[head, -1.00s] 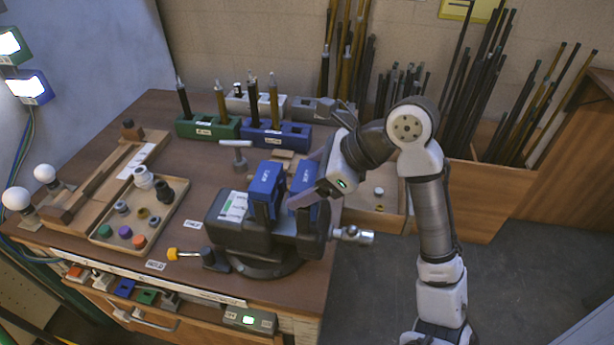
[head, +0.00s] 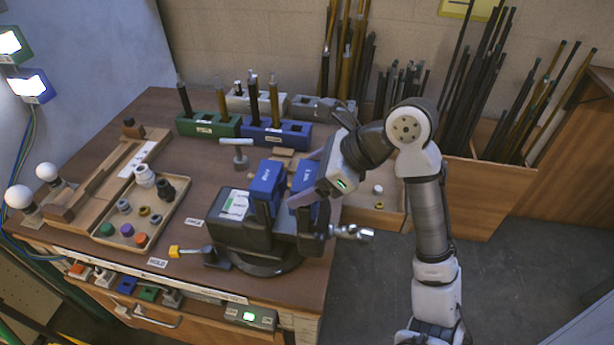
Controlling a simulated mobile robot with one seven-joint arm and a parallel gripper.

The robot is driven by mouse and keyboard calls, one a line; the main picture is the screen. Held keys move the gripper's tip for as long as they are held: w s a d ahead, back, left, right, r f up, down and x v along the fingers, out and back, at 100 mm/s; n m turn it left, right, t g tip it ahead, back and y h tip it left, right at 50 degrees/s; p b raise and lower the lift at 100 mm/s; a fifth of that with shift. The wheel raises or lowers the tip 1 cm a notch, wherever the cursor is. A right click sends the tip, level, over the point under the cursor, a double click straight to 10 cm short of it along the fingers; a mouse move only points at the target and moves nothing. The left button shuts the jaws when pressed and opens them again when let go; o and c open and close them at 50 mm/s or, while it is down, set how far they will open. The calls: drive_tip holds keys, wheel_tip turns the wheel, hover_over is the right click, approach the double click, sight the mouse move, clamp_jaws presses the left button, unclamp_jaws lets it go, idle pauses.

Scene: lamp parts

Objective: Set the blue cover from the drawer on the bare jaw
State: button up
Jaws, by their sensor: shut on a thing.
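The vise (head: 228,232) stands at the table's front right corner. One blue cover (head: 264,192) sits on its left jaw. A second blue cover (head: 303,176) is at the right jaw, upright beside the first with a narrow gap between them. My gripper (head: 306,196) comes in from the right and is shut on this second cover, its fingers across the cover's front. The fingers hide the cover's lower part and much of the right jaw, so I cannot tell whether it is fully seated. The drawer (head: 170,329) at the table front is partly open.
The drawer holds several coloured parts, including a small blue one (head: 126,286). A parts tray (head: 112,243) lies left of the vise. Blue (head: 290,138) and green (head: 208,128) rod holders stand behind. The vise handle (head: 350,232) sticks out past the table's right edge.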

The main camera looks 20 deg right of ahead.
drive_tip(key=shift+f, duration=0.45)
drive_tip(key=o, duration=0.9)
drive_tip(key=shift+o, duration=0.8)
drive_tip(key=shift+w+d+f, duration=0.1)
drive_tip(key=shift+s+d+r, duration=0.2)
drive_tip(key=shift+r, duration=0.25)
drive_tip(key=b+v, duration=0.1)
drive_tip(key=v, duration=1.2)
